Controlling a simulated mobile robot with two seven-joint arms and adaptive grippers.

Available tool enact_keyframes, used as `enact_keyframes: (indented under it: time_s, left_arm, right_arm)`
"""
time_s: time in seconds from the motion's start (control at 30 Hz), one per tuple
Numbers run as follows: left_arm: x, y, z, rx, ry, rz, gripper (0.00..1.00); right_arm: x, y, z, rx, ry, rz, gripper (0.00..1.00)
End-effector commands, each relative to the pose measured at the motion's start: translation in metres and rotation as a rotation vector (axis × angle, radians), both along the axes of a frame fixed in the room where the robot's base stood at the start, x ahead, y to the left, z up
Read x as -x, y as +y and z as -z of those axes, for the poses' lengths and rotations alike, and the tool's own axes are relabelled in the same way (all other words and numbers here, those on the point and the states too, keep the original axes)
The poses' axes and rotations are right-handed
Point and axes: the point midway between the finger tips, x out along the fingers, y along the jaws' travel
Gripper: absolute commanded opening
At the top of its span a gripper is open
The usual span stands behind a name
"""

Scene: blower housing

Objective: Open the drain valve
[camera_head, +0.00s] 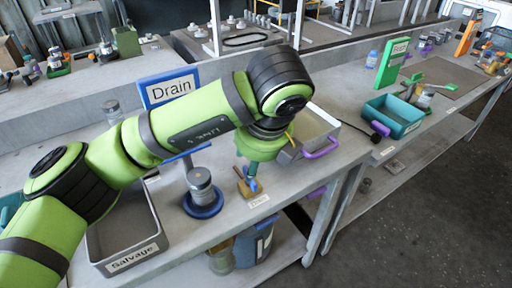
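A small brass-coloured valve (244,190) with blue parts sits near the front edge of the table, left of centre, behind a small white label (259,201). A blue-framed sign (171,90) reading "Drain" stands behind it, partly covered by my arm. My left arm reaches in from the left, and its wrist hangs over the valve. My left gripper (252,170) points down at the valve's blue part. It is small and mostly hidden by the wrist, so I cannot tell whether it grips or touches the valve. My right gripper is not in view.
A grey "Salvage" bin (126,235) stands front left. A metal jar on a blue round base (203,198) stands left of the valve. A grey tray with a purple handle (318,149) is close on the right. A teal bin (394,114) stands farther right.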

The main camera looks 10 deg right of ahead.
Motion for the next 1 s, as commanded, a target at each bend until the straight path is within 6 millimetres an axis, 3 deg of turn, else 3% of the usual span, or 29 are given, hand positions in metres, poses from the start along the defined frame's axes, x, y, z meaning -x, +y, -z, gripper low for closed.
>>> enact_keyframes:
  time_s: [0.1,0.3,0.83,1.0]
  left_arm:
    - [0.007,-0.001,-0.020,-0.002,-0.004,0.000,0.45]
    - [0.016,-0.002,-0.039,-0.001,-0.001,-0.001,0.45]
    - [0.017,-0.003,-0.042,0.000,0.002,-0.001,0.45]
    - [0.017,-0.003,-0.070,0.000,0.002,-0.001,0.45]
  right_arm:
    - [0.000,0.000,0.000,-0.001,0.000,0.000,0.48]
    - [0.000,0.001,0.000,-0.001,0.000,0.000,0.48]
    - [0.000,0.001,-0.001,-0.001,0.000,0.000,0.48]
    - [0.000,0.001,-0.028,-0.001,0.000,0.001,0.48]
